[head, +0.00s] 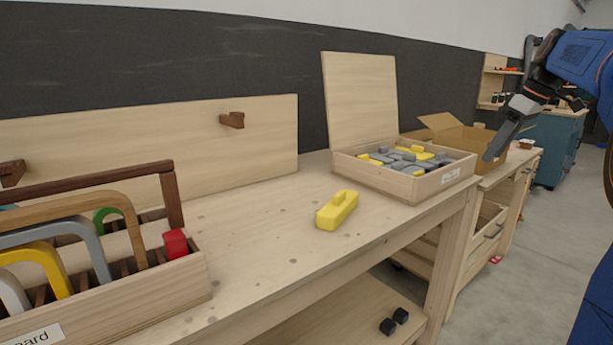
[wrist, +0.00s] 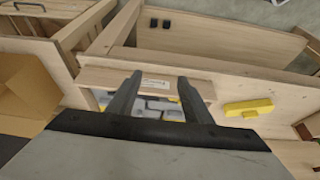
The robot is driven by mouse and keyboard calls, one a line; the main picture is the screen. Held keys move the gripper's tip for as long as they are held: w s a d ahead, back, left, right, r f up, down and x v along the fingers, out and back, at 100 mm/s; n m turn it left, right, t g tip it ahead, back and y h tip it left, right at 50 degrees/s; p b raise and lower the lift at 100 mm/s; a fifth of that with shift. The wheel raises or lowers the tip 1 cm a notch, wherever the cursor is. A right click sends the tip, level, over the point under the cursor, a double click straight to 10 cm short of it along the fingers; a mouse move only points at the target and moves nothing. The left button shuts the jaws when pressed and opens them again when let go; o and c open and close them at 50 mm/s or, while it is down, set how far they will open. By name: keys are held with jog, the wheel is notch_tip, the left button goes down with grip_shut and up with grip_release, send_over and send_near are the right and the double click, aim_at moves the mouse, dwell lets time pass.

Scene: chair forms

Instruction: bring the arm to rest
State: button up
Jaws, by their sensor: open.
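My arm is at the upper right of the head view, and my gripper (head: 497,140) points down there, above and to the right of the open wooden box. In the wrist view my gripper (wrist: 160,88) shows two dark fingers spread apart with nothing held between them. Beyond the fingers lies the wooden box (wrist: 110,77) with its label. The fingers cover part of its grey and yellow pieces.
A yellow block (head: 337,209) lies on the workbench (head: 262,232). The open box (head: 408,186) holds several grey and yellow pieces. A rack of coloured arches (head: 150,292) stands front left. A cardboard box (head: 460,133) sits behind my gripper. Open floor lies at right.

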jog(key=s+a+f+m+h, duration=0.1)
jog(key=s+a+f+m, duration=0.1)
jog(key=s+a+f, duration=0.45)
jog(key=s+a+f+m+h, duration=0.1)
jog(key=s+a+f+m, duration=0.15)
jog(key=s+a, duration=0.7)
jog(key=s+a+f+m+t, duration=0.1)
jog(key=s+a+f+m, duration=0.2)
jog(key=s+f, duration=1.6)
jog(key=shift+s+a+f+h, duration=0.15)
jog(key=shift+s+a+h, duration=0.15)
jog(key=shift+a, duration=0.4)
